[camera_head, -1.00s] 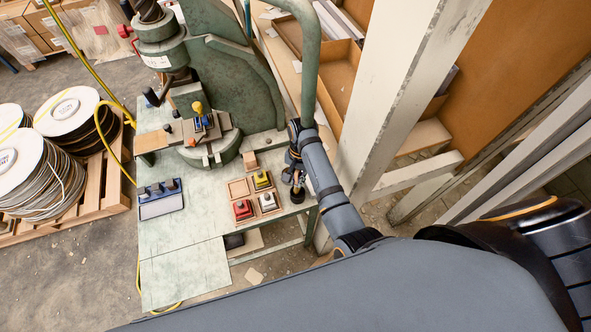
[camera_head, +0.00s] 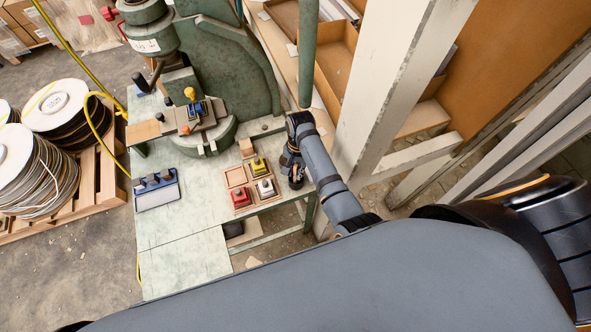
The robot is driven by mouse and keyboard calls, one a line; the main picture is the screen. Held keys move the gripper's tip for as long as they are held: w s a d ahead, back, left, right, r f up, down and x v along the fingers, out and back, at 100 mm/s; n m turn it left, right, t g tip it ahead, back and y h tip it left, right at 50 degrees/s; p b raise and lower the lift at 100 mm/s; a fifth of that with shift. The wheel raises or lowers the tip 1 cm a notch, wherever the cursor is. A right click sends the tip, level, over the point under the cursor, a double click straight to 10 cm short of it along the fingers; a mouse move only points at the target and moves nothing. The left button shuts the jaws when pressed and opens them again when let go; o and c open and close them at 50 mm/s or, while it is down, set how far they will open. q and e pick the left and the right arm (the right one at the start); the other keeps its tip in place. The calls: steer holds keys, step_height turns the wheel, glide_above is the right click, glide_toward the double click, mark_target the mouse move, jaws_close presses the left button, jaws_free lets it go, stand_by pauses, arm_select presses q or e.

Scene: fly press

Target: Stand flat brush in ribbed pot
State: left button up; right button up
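My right gripper (camera_head: 291,163) hangs at the right edge of the pale green bench, pointing down, beside the small coloured blocks. It is small and dark in this view, and I cannot tell whether its fingers are open or hold anything. A dark round thing (camera_head: 296,183) shows just below it; it may be the ribbed pot, but no ribs can be made out. I cannot make out the flat brush. My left gripper is not in view.
A green fly press (camera_head: 235,70) stands at the back of the bench (camera_head: 185,226). A blue-edged tray (camera_head: 156,190) lies left. A pale post (camera_head: 400,85) rises on the right. The front bench is clear.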

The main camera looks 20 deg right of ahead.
steer(key=o, duration=0.3)
steer(key=r, duration=0.5)
steer(key=w+r, duration=0.1)
steer(key=r, duration=0.1)
steer(key=shift+d+r, duration=0.2)
steer(key=shift+d, duration=0.15)
steer(key=shift+s, duration=0.1)
stand_by(0.7)
